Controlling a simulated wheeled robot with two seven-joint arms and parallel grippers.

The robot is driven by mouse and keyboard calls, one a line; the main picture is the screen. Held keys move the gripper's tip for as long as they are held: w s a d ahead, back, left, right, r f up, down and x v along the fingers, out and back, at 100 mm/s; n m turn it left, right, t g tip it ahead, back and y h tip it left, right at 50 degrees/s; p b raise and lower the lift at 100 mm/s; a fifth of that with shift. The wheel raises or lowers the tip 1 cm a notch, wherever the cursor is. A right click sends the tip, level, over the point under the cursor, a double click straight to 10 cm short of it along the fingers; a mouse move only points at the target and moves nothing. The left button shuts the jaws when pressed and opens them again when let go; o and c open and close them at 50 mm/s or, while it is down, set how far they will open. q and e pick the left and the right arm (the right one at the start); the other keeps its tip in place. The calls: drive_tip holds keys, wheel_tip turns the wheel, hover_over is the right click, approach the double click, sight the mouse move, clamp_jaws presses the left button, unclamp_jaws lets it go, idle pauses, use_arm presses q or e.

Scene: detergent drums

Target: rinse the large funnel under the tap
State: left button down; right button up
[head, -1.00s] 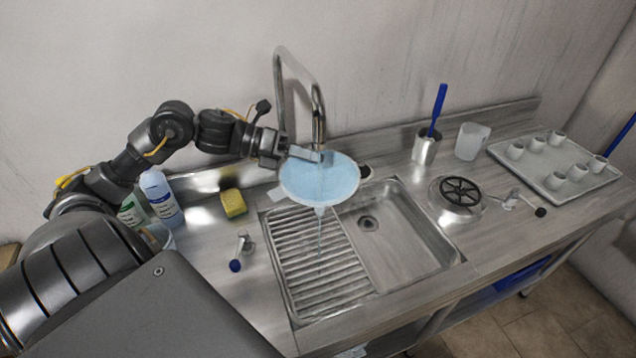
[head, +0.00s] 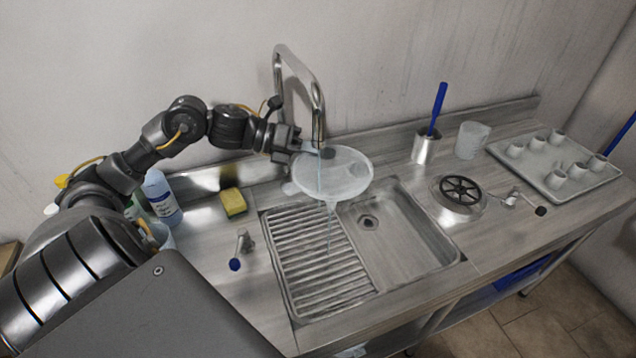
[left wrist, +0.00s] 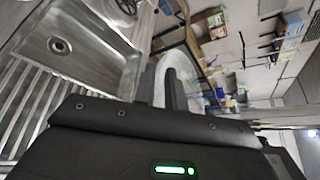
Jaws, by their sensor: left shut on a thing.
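The large funnel (head: 340,176) is translucent whitish and held above the sink unit, its mouth up and its spout over the ribbed drainboard. My left gripper (head: 318,153) is shut on the funnel's rim at its back left. A part of the funnel also shows in the left wrist view (left wrist: 181,45) by the fingers. The tall steel tap (head: 319,115) stands behind, its outlet above the funnel. A thin stream falls from the tap into the funnel, and a thin trickle runs from the spout towards the drainboard. My right gripper is out of view.
The sink (head: 405,240) has a basin right of the ribbed drainboard (head: 315,262). A rinser (head: 459,192), jug (head: 472,140), brush holder (head: 425,149) and cup tray (head: 555,180) stand right.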

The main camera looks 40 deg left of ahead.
sight(358, 157)
use_arm(q)
drive_tip(key=w+d+p, duration=0.1)
drive_tip(key=w+d, duration=0.4)
drive_tip(key=w, duration=0.4)
drive_tip(key=shift+d, duration=0.15)
idle(2.5)
drive_tip(key=s+d, duration=0.1)
drive_tip(key=d, duration=0.1)
drive_tip(key=s+d+f, duration=0.1)
drive_tip(key=s+d, duration=0.1)
drive_tip(key=shift+s, duration=0.3)
drive_tip(key=s+d+f, duration=0.3)
drive_tip(key=s+f, duration=0.5)
drive_tip(key=shift+s+f+m+g+b, duration=0.3)
drive_tip(key=shift+f+b, duration=0.05)
